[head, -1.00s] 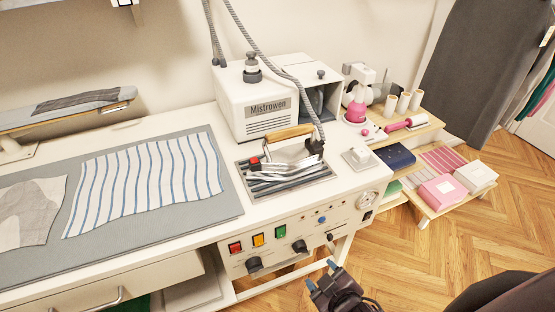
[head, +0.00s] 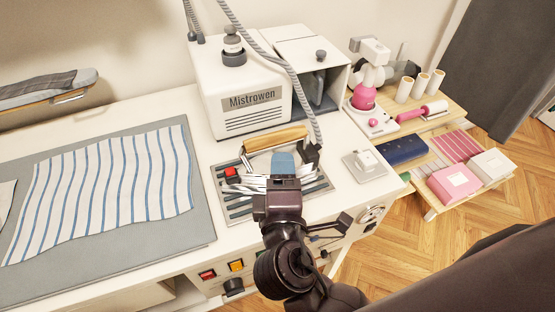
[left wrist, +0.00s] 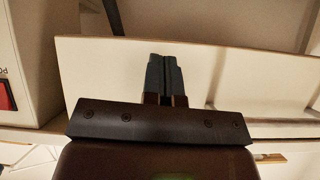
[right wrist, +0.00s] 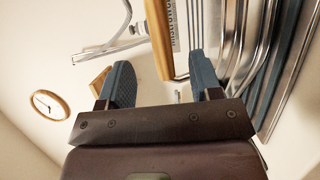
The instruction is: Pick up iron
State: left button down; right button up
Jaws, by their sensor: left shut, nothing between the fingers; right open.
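The iron (head: 257,165) rests on the slatted metal plate (head: 238,211) of the white worktop, in front of the Mistrowen machine. It has a wooden handle (head: 277,138), a metal body and a red button. My right gripper (head: 283,163) is just in front of the iron and covers part of it. In the right wrist view my right gripper (right wrist: 163,85) is open, with blue pads apart. The wooden handle (right wrist: 160,38) shows beyond and between the fingertips, and nothing is held. My left gripper (left wrist: 164,75) is shut and empty near a pale panel; it is outside the head view.
The Mistrowen machine (head: 252,98) stands behind the iron, its grey hose hanging down beside the handle. Striped fabric (head: 105,190) lies on the grey mat at left. Low shelves with boxes (head: 454,181) stand at right.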

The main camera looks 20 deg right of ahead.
aim_at(278, 143)
jog(key=x, duration=0.4)
jog(key=shift+w, duration=0.1)
jog(key=x, duration=0.3)
jog(key=shift+w+a+r, duration=0.1)
jog(key=shift+w+a, duration=0.1)
jog(key=shift+w, duration=0.3)
jog(key=shift+w+d, duration=0.2)
jog(key=shift+w, duration=0.4)
grip_shut()
dwell(0.5)
jog(key=shift+r, duration=0.1)
